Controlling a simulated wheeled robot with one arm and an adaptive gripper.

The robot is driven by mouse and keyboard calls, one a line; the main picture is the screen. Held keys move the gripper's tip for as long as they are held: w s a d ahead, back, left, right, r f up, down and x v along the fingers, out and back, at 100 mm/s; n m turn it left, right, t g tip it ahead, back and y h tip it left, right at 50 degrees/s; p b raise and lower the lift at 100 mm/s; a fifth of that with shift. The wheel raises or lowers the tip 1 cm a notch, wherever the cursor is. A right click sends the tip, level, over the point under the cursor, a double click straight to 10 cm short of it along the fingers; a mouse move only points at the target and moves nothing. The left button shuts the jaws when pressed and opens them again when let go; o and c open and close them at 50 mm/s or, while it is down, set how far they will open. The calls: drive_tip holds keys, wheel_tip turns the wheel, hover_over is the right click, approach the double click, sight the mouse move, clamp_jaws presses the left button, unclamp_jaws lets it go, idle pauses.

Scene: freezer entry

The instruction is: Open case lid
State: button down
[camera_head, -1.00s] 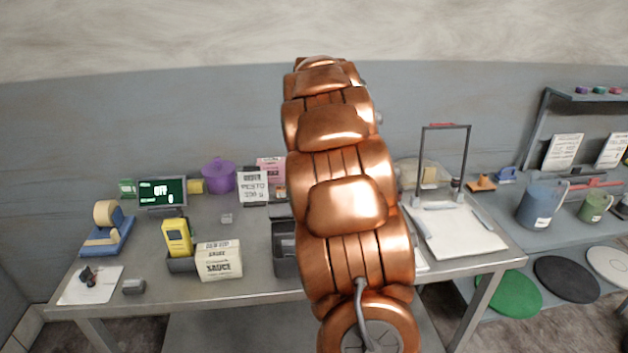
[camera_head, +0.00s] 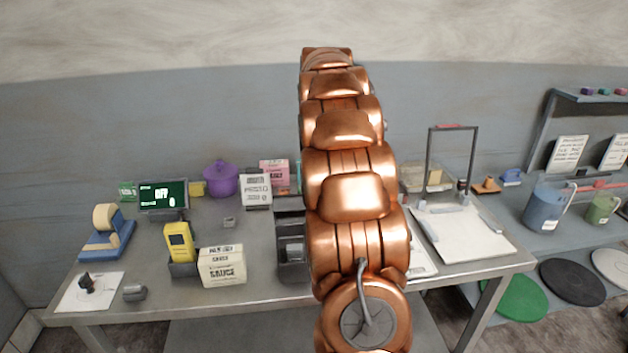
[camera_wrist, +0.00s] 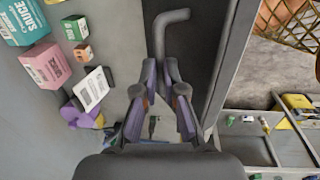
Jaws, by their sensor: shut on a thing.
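A dark grey case (camera_head: 291,262) stands on the metal table in the head view, left of my arm; my arm hides its right part. In the wrist view a broad dark panel (camera_wrist: 210,35), apparently the case lid, runs down from the top. A bent dark grey handle (camera_wrist: 160,38) stands out in front of it. My gripper (camera_wrist: 164,78) has its two fingers closed about the handle's lower end. My arm hides the gripper in the head view. I cannot tell the lid's exact angle.
Sauce box (camera_head: 222,265), yellow device (camera_head: 180,242) and small screen (camera_head: 163,196) stand left of the case. A purple pot (camera_head: 221,178) is behind. A white board with an upright frame (camera_head: 453,165) stands right.

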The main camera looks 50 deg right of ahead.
drive_tip(key=shift+w+d+f+b, duration=0.2)
drive_tip(key=shift+w+d+b, duration=0.15)
drive_tip(key=shift+w+d, duration=0.2)
drive_tip(key=c, duration=1.6)
unclamp_jaws()
drive_tip(key=shift+s, duration=0.15)
drive_tip(key=o, duration=0.4)
drive_tip(key=shift+r, duration=0.1)
drive_tip(key=shift+w+d+r+p, duration=0.15)
drive_tip(key=shift+r+p, duration=0.55)
drive_tip(key=shift+r, duration=0.8)
drive_tip(key=shift+w+r+p, duration=0.2)
drive_tip(key=shift+r+p, duration=0.5)
drive_tip(key=shift+r, duration=0.75)
drive_tip(key=shift+w+d+r+p, duration=0.15)
drive_tip(key=shift+r+p, duration=0.55)
drive_tip(key=shift+r, duration=0.8)
drive_tip(key=shift+c, duration=0.2)
